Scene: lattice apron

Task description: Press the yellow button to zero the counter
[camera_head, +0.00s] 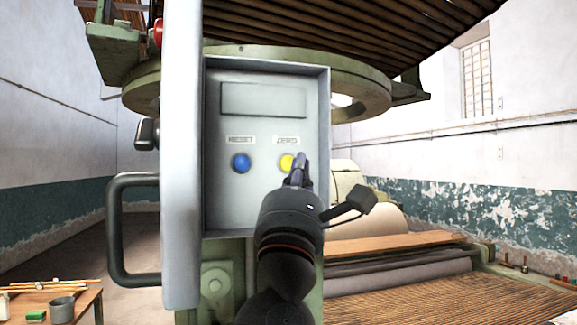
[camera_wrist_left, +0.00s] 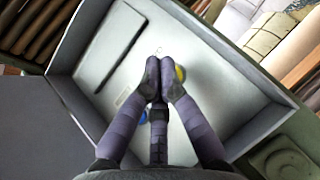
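The yellow button (camera_head: 286,162) is on the right of a grey control panel (camera_head: 226,205), under a label that seems to read ZERO. My left gripper (camera_head: 300,165) is in front of the panel, its fingertips just right of the yellow button and overlapping its edge. In the left wrist view the fingers (camera_wrist_left: 159,68) are together and empty, and the yellow button (camera_wrist_left: 180,74) shows partly behind them. I cannot tell if the fingertips touch it. My right gripper is not in view.
A blue button (camera_head: 241,163) under a RESET label sits left of the yellow one. The panel is recessed in a raised frame. An open door (camera_head: 181,200) with a dark handle (camera_head: 118,230) stands at its left. A wooden table (camera_head: 75,306) holds small items.

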